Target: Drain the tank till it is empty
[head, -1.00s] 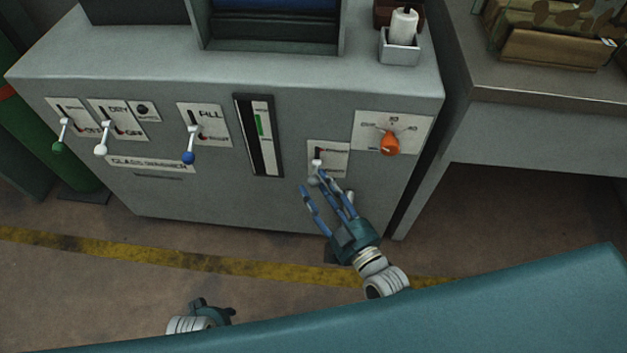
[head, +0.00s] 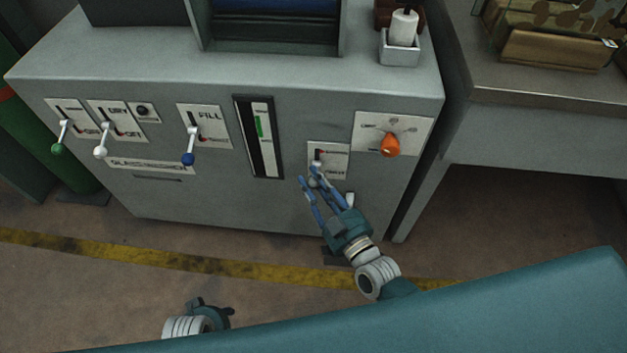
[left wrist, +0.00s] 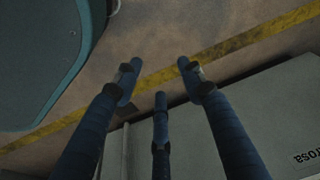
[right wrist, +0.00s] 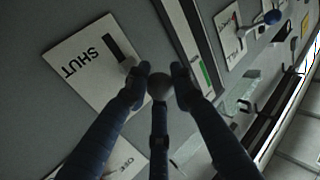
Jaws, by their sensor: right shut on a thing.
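The tank machine is a grey cabinet (head: 230,205) with a glass washer label on its front. Its level gauge (head: 259,138) is a dark vertical strip with a short green bar around its upper half. Right of it, a small white plate (head: 337,158) carries a lever with a pale round knob (right wrist: 158,86); the plate reads SHUT at one end in the right wrist view. My right gripper (head: 309,174) is shut on this knob, its fingers partly hiding it. My left gripper (left wrist: 158,75) is open and empty above the floor; only part of it shows in the head view.
An orange dial (head: 389,146) sits on the panel right of the plate. Levers with green (head: 57,148), white (head: 100,152) and blue (head: 188,159) knobs stand at the left. A grey bench (head: 550,120) adjoins on the right. The floor in front is clear.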

